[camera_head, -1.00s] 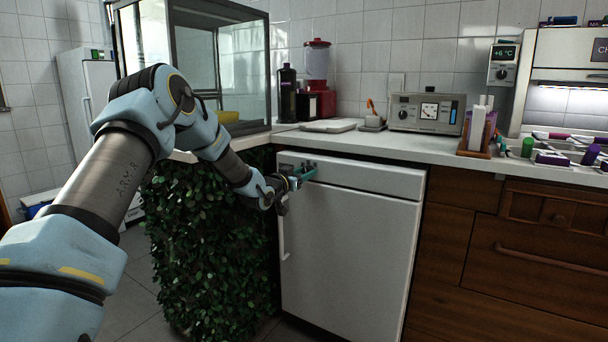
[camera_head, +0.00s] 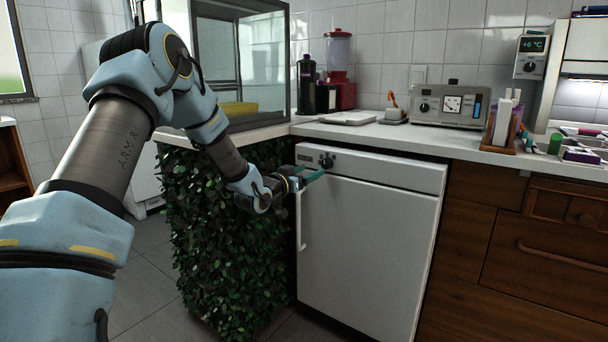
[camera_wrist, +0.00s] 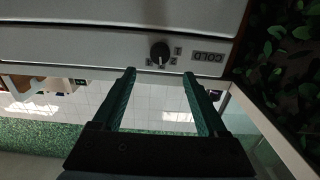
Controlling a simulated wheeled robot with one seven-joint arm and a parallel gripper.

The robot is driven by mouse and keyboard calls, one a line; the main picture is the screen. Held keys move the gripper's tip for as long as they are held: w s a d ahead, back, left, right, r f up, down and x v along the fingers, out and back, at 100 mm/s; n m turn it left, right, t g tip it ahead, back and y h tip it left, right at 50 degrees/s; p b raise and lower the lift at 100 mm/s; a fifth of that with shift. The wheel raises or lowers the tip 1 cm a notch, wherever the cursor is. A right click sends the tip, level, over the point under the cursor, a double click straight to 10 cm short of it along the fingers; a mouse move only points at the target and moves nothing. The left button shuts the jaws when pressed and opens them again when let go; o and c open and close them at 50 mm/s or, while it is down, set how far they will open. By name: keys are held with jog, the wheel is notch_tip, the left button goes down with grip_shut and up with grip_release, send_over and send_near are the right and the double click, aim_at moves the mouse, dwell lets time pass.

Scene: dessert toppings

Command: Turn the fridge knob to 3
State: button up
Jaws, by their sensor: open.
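The fridge (camera_head: 368,245) is a low white unit under the counter. Its dark round knob (camera_head: 326,162) sits at the upper left of its front panel and shows in the wrist view (camera_wrist: 160,52), where the picture is upside down. A COLD label (camera_wrist: 208,57) and small dial marks lie beside the knob. A pale pointer mark shows on the knob's lower edge in the wrist view; the number it faces is too small to read surely. My gripper (camera_wrist: 160,75) is open and empty, with its green fingers apart in front of the panel, just short of the knob.
A leafy hedge panel (camera_head: 225,235) stands left of the fridge, close to my arm. The white counter (camera_head: 400,135) overhangs the fridge front. The fridge's door handle (camera_head: 300,222) runs down its left edge. Wooden drawers (camera_head: 540,250) are at right.

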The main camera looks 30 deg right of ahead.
jog(key=v, duration=0.2)
jog(key=shift+s+a, duration=0.1)
jog(key=shift+a, duration=0.15)
jog(key=s+a+f+n+y, duration=0.15)
jog(key=a+y, duration=0.25)
jog(key=a, duration=0.4)
jog(key=a+f+n+y, duration=0.2)
jog(key=a+y, duration=0.1)
jog(key=a, duration=0.6)
jog(key=a+f+n+y, duration=0.15)
jog(key=a+y, duration=0.25)
jog(key=a, duration=0.4)
jog(key=s+a+f+n+g+y, duration=0.1)
jog(key=s+a+n+g+y, duration=0.5)
jog(key=s+a, duration=1.3)
notch_tip(320, 180, up, 24)
jog(key=s+g+h+p, duration=0.1)
jog(key=s+p, duration=0.1)
jog(key=p, duration=2.2)
jog(key=shift+s+d+r+p, duration=0.2)
jog(key=shift+s+d+p, duration=0.05)
jog(key=shift+d+p, duration=0.1)
